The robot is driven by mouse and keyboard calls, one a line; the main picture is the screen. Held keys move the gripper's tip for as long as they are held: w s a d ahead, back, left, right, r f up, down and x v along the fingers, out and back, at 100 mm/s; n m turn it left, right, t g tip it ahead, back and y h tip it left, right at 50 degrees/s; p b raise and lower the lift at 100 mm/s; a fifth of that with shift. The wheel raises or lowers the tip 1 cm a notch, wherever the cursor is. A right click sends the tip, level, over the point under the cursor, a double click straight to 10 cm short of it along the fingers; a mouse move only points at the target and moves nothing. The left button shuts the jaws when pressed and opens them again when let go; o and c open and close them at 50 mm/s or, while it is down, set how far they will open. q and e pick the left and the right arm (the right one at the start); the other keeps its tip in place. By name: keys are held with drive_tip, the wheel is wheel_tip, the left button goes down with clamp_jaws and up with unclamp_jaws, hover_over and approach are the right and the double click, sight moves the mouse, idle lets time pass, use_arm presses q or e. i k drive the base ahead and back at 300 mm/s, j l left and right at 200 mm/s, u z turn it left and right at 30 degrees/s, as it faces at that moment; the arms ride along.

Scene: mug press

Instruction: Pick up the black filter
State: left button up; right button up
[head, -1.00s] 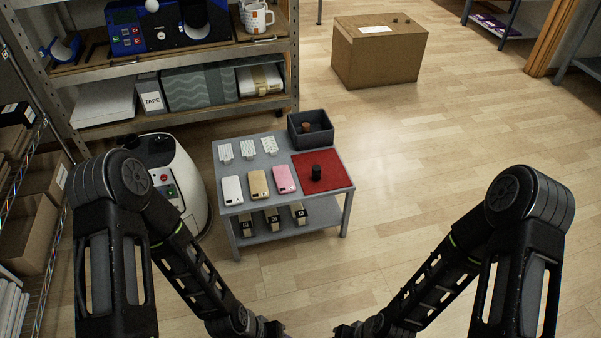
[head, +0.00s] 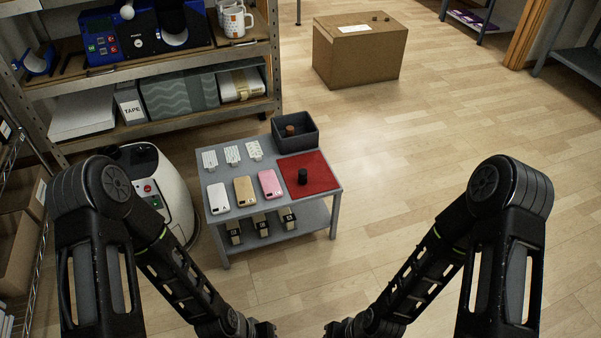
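A small black cylinder (head: 303,176), which looks like the black filter, stands upright on a red mat (head: 322,182) at the right end of a low grey table. My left gripper (head: 268,330) and my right gripper (head: 330,330) are at the bottom edge of the head view, well in front of the table and apart from the cylinder. Both are partly cut off by the frame edge, and their fingers cannot be made out.
A dark bin (head: 295,132) stands at the table's back right. Phones (head: 244,191) and white cards (head: 232,154) lie on its left part. A white rounded machine (head: 158,190) stands left of the table. A shelf (head: 160,65) is behind. Floor to the right is clear.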

sight(302, 173)
drive_tip(key=i+j, duration=0.25)
drive_tip(key=i, duration=0.15)
drive_tip(key=i+j, duration=0.25)
drive_tip(key=i, duration=0.15)
drive_tip(key=i+j, duration=0.25)
drive_tip(key=i, duration=0.15)
drive_tip(key=z, duration=1.85)
